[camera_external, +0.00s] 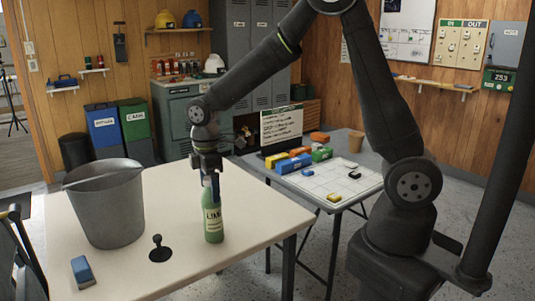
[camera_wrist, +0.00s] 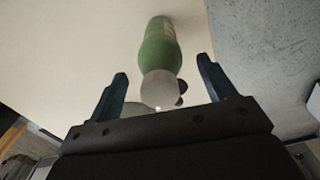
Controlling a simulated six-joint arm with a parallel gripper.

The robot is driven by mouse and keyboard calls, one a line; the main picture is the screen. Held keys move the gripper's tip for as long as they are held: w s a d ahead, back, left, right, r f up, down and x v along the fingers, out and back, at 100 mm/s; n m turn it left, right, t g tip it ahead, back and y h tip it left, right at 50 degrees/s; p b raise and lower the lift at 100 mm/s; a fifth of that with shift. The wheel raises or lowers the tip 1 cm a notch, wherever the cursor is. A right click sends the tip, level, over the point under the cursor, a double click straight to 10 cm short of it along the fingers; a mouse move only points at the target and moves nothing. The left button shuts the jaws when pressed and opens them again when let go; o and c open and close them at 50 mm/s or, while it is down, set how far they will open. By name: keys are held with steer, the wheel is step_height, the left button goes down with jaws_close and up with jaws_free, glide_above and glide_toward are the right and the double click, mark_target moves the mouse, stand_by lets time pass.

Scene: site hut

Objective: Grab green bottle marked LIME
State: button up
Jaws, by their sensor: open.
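The green bottle (camera_external: 213,218) stands upright on the cream table near its right edge. Its pale label reads LIM in the external view, with the rest cut off at the side. My gripper (camera_external: 208,172) is directly above the bottle and hides its top there. In the wrist view the green bottle (camera_wrist: 160,52) shows with its pale cap towards me. My gripper (camera_wrist: 163,80) is open, with one dark finger on each side of the cap and visible space between. I cannot tell whether the fingertips reach down past the cap.
A grey metal bucket (camera_external: 105,208) stands left of the bottle on the cream table (camera_external: 185,262). A black knobbed disc (camera_external: 160,253) and a blue-and-white block (camera_external: 82,270) sit in front. A second table (camera_external: 345,190) behind right bears several small boxes.

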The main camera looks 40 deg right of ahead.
steer(key=shift+f, duration=0.55)
steer(key=c, duration=1.3)
